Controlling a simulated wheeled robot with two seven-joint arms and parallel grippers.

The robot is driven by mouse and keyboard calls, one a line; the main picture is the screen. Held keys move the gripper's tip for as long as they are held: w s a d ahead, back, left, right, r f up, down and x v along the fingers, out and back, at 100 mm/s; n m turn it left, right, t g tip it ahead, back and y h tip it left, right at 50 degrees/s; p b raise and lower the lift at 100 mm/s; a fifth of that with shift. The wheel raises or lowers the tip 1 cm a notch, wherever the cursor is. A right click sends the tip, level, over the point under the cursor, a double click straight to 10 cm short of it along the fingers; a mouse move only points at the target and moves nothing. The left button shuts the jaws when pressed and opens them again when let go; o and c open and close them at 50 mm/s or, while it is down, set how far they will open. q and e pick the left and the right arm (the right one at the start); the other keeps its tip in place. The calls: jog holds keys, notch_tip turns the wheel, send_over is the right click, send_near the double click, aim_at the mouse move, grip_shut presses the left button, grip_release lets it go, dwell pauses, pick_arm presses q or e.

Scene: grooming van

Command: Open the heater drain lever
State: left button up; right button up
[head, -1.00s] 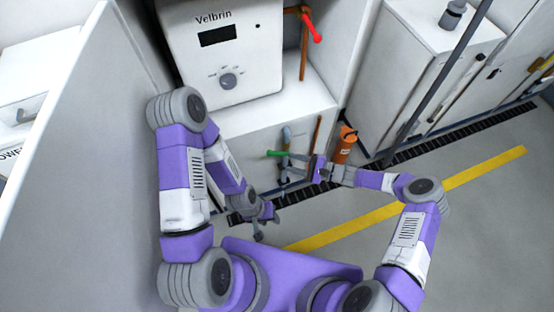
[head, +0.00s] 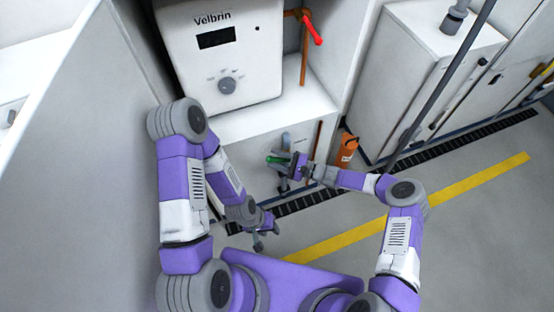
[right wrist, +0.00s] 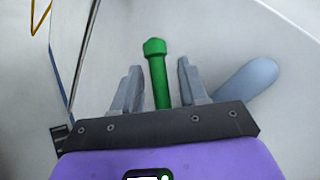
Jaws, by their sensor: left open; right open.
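A green lever (head: 273,159) sticks out to the left, low on the white front below the Velbrin heater (head: 228,60). I take it for the drain lever. My right gripper (head: 281,165) is at the lever, with its fingers open. In the right wrist view the green lever (right wrist: 158,75) lies between the two open fingers, with a gap on each side. Its thicker end points up in that picture. My left gripper (head: 266,234) is open and empty, low over the floor, away from the lever.
A grey-blue pipe (head: 286,138) stands beside the lever and shows close to the right finger in the wrist view (right wrist: 248,78). A red lever (head: 312,30) is on copper pipe above. A white panel borders the left.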

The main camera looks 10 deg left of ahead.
grip_shut()
jog(key=shift+d, duration=0.1)
jog(key=m+y, duration=0.1)
jog(key=d+r+m+y, duration=0.1)
jog(key=w+m+t+y, duration=0.1)
jog(key=shift+d+r, duration=0.15)
jog(key=shift+r, duration=0.1)
grip_release()
dwell(0.4)
